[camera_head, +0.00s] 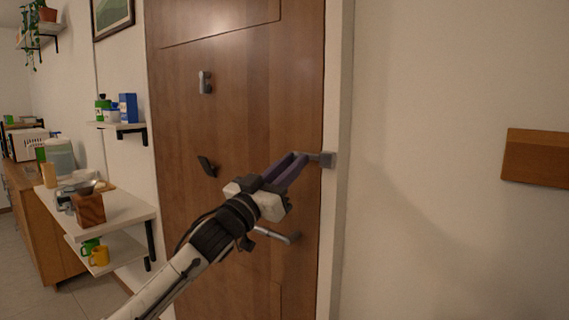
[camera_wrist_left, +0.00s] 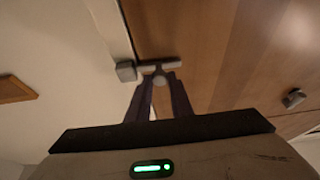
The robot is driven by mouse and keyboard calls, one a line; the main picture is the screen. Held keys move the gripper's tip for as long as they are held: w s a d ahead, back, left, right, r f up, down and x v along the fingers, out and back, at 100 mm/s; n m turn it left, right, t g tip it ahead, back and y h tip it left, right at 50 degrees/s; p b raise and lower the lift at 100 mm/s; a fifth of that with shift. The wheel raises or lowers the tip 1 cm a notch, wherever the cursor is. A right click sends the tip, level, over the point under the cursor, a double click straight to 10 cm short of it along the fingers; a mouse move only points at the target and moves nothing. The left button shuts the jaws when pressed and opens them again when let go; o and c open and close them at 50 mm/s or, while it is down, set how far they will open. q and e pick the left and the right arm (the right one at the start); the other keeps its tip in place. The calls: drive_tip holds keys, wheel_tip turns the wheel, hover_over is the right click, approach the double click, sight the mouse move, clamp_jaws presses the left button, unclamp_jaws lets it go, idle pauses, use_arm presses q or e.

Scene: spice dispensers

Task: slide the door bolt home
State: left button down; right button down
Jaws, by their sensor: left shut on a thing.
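The door bolt is a grey metal bar (camera_head: 314,156) at the right edge of the brown wooden door (camera_head: 240,120). A grey block-like keeper (camera_head: 328,160) sits on the white frame beside it. In the left wrist view the bar (camera_wrist_left: 148,66) lies across the door edge, its end at the keeper (camera_wrist_left: 126,71); I cannot tell how deep it sits inside. My left gripper (camera_head: 300,158) is shut on the bolt's round knob (camera_wrist_left: 160,80), its purple fingers on either side. The fingers hide part of the bolt in the head view. My right gripper is not in view.
A lever door handle (camera_head: 278,235) is just below my left gripper. Other door fittings (camera_head: 205,82) are to the left. Shelves (camera_head: 120,215) with jars and mugs stand left of the door. A wooden board (camera_head: 535,158) hangs on the otherwise clear right wall.

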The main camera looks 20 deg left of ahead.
use_arm(q)
drive_tip(key=shift+s+d, duration=0.2)
drive_tip(key=shift+d, duration=0.35)
drive_tip(key=shift+s+d, duration=0.15)
drive_tip(key=shift+d, duration=0.35)
drive_tip(key=c, duration=1.6)
unclamp_jaws()
drive_tip(key=shift+d, duration=0.1)
drive_tip(key=b+v, duration=0.2)
drive_tip(key=v, duration=0.8)
drive_tip(key=shift+s+f, duration=0.15)
